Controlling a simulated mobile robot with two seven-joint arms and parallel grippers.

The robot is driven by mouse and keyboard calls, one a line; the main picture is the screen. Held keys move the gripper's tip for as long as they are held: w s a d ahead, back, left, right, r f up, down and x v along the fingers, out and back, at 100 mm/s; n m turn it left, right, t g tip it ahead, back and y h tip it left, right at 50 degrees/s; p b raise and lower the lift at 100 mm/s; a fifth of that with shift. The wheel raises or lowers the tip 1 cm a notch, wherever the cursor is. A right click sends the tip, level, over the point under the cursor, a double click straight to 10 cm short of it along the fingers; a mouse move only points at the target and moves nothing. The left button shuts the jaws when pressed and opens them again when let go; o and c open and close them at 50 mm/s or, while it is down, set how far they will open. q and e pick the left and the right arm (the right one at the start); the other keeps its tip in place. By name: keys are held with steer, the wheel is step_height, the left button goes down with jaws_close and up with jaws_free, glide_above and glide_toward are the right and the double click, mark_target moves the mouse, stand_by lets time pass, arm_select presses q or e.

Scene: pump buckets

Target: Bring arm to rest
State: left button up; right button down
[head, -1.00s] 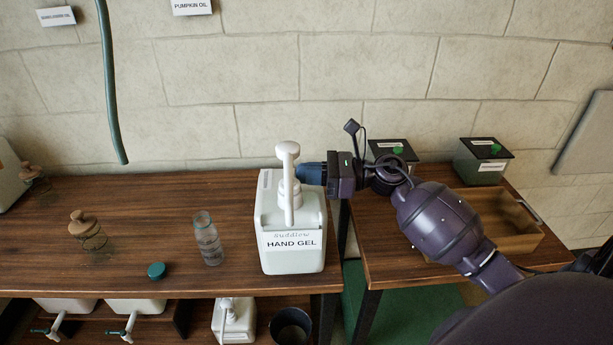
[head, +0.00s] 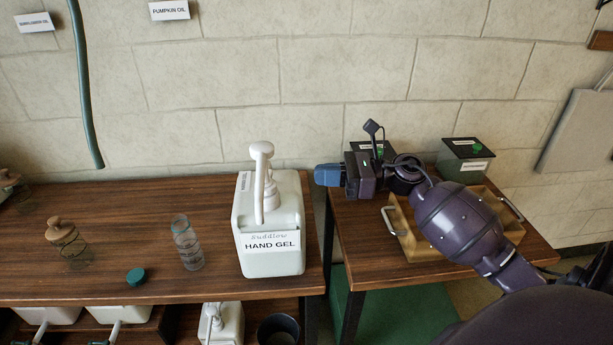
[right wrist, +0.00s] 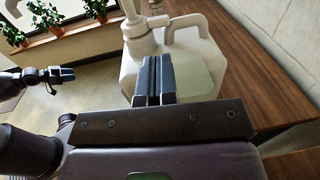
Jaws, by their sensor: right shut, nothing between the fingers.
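My right gripper (head: 327,175) is shut and empty, just right of the white HAND GEL pump bucket (head: 270,262). A small gap shows between its blue fingers and the bucket. In the right wrist view the two fingers (right wrist: 153,72) are together, and the bucket (right wrist: 200,50) with its pump stands beyond them. The bucket is upright at the right end of the long wooden table (head: 120,215). My left gripper (right wrist: 64,75) shows small at the left of the right wrist view; its finger opening is unclear. It is not in the head view.
A clear bottle (head: 187,245), a green cap (head: 136,276) and a corked jar (head: 68,242) stand left of the bucket. Under my right arm are a wooden tray (head: 408,238) and dark-lidded green boxes, one at the back (head: 463,165). A stone wall (head: 300,70) closes the back.

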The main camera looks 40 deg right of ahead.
steer(key=v, duration=0.6)
steer(key=s+f+n+h, duration=0.3)
steer(key=f+n+h, duration=0.2)
steer(key=n, duration=0.6)
steer(key=s+f+n+t+h, duration=0.1)
steer(key=s+f+n+h, duration=0.1)
steer(key=f+n+h, duration=0.3)
steer(key=s+a+f+n+t+h, duration=0.1)
steer(key=s+f+n+h, duration=0.2)
steer(key=n+h, duration=0.6)
steer(key=shift+s+a+f+n, duration=0.1)
steer(key=shift+f+n, duration=0.2)
steer(key=shift+n, duration=1.25)
steer(key=shift+s+d+f+n, duration=0.15)
steer(key=shift+f+n, duration=0.2)
steer(key=shift+n, duration=1.25)
steer(key=shift+s+a+f+n, duration=0.15)
steer(key=shift+f+n, duration=0.15)
steer(key=shift+n, duration=1.25)
steer(key=s+a+f+m+g+y, duration=0.2)
steer(key=s+a+f+m+g, duration=0.3)
steer(key=s, duration=0.4)
steer(key=s+a+f+m+g+y, duration=0.2)
steer(key=s+a+f+m+g, duration=0.15)
steer(key=s+a+g, duration=0.35)
steer(key=w+f+t, duration=0.6)
steer(key=w+t, duration=0.2)
steer(key=t, duration=0.2)
steer(key=shift+a+y, duration=0.25)
steer(key=shift+y, duration=0.05)
